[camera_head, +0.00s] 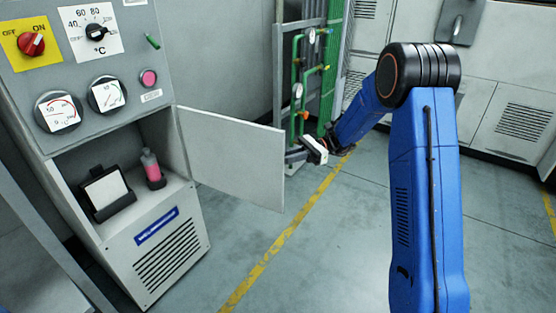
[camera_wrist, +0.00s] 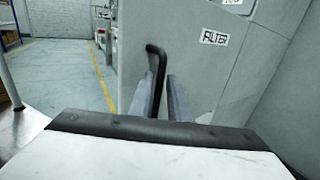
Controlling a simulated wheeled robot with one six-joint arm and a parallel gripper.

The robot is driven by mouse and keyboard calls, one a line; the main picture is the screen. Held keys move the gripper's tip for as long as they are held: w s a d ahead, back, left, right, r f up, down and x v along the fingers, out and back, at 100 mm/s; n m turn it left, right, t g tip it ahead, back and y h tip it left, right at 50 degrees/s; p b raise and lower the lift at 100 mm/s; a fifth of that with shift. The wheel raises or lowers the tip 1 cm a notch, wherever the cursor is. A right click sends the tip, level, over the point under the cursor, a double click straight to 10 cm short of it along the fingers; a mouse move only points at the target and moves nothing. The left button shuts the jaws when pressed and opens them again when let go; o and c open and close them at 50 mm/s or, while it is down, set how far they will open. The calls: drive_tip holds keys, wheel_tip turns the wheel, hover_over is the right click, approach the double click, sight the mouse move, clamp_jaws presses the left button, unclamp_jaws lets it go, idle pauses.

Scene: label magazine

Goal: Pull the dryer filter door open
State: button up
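The filter door (camera_head: 232,158) is a flat light grey panel, swung wide out from the front of the grey cabinet (camera_head: 120,240), hinged beside its open compartment. In the wrist view the door (camera_wrist: 170,40) bears a white label (camera_wrist: 214,37) reading FILTER and a black bent handle (camera_wrist: 155,62). My gripper (camera_head: 294,156) is at the door's free edge, with the handle hidden in the head view. In the wrist view my gripper (camera_wrist: 161,88) has its two grey fingers close on both sides of the handle, appearing shut on it.
The open compartment holds a black holder with a white pad (camera_head: 106,190) and a pink bottle (camera_head: 152,168). Knobs and gauges (camera_head: 58,111) sit above. Green pipework (camera_head: 310,80) stands behind the door. The floor (camera_head: 320,250) in front is clear.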

drive_tip(key=v, duration=1.6)
drive_tip(key=shift+w, duration=0.1)
drive_tip(key=s+a+r+n+t+h, duration=0.1)
drive_tip(key=s+a+r+n+h, duration=0.2)
drive_tip(key=s, duration=0.8)
drive_tip(key=s+r+n+t+h, duration=0.2)
drive_tip(key=s+r+n+h, duration=0.3)
drive_tip(key=s, duration=0.6)
drive_tip(key=s+d+f+n+t+h, duration=0.1)
drive_tip(key=s+d+n+t+h, duration=0.2)
drive_tip(key=s, duration=0.7)
drive_tip(key=s+d+f+n+t+h, duration=0.2)
drive_tip(key=s+d+t+h, duration=0.3)
drive_tip(key=s, duration=0.6)
drive_tip(key=shift+d+f+n+h, duration=0.2)
drive_tip(key=shift+d+n+h, duration=0.2)
drive_tip(key=shift+d, duration=0.35)
drive_tip(key=shift+a, duration=0.1)
